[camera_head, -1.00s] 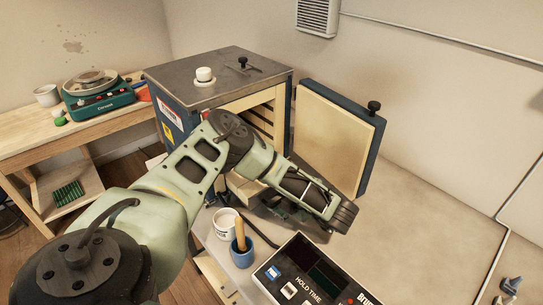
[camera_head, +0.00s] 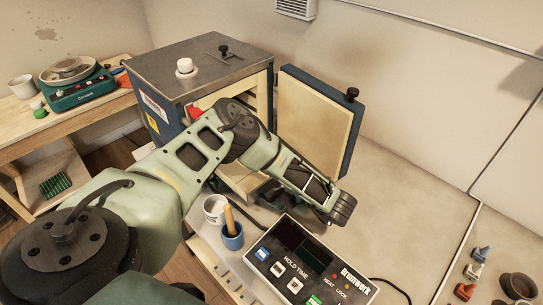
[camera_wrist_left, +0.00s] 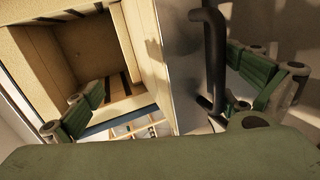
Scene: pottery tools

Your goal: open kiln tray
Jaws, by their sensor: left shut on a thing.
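The kiln (camera_head: 165,75) stands behind my left arm. Its thick door (camera_head: 318,115) is swung open to the right. My left gripper (camera_head: 272,194) is low in front of the kiln opening, mostly hidden by its own wrist. The pale kiln chamber (camera_wrist_left: 95,60) shows left of the handle. My right gripper is out of view.
A control panel (camera_head: 300,268), a white mug (camera_head: 214,208) and a blue cup (camera_head: 232,238) with a wooden tool stand in front of the gripper. A side table (camera_head: 75,115) holds a green scale (camera_head: 78,88).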

